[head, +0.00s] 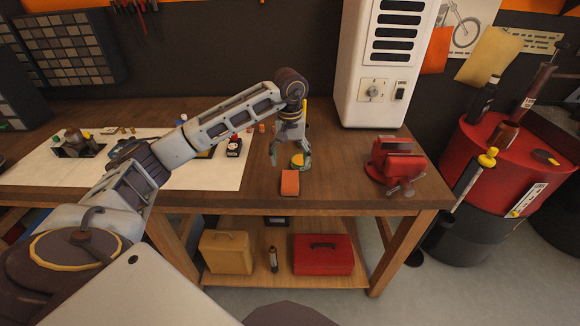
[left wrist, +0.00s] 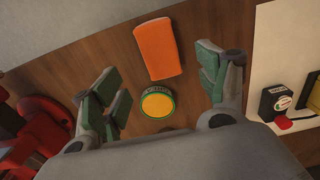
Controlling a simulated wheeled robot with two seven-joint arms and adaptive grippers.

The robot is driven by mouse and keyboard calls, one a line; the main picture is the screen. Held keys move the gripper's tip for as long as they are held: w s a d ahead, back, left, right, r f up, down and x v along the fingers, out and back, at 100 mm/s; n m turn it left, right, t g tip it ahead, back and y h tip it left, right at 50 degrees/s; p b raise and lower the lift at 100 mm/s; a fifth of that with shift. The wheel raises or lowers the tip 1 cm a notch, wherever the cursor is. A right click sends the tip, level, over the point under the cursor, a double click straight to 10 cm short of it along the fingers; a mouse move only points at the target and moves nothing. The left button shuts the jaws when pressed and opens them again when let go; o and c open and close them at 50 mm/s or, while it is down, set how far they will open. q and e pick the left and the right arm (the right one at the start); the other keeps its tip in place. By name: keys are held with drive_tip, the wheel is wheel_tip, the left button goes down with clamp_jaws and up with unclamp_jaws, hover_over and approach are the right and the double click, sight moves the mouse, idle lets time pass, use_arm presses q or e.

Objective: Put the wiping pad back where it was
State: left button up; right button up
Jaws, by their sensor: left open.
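An orange block, which looks like the wiping pad (head: 290,183), lies flat on the wooden workbench near its front edge. It also shows in the left wrist view (left wrist: 158,48), beyond the fingertips. A round yellow tin with a green rim (head: 297,161) stands just behind it. In the left wrist view the tin (left wrist: 157,103) lies between the open fingers, below them. My left gripper (head: 288,158) is open and empty, pointing down over the bench by the tin and behind the pad. It also shows in the left wrist view (left wrist: 165,90). My right gripper is not in view.
A red vise (head: 396,166) stands right on the workbench (head: 335,188), below a white cabinet (head: 381,60). A pale mat (head: 40,175) with small items lies left, with a small black-and-red item (head: 234,146) at its edge. Bare wood lies between pad and vise.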

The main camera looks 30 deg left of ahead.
use_arm(q)
drive_tip(key=shift+r, duration=1.3)
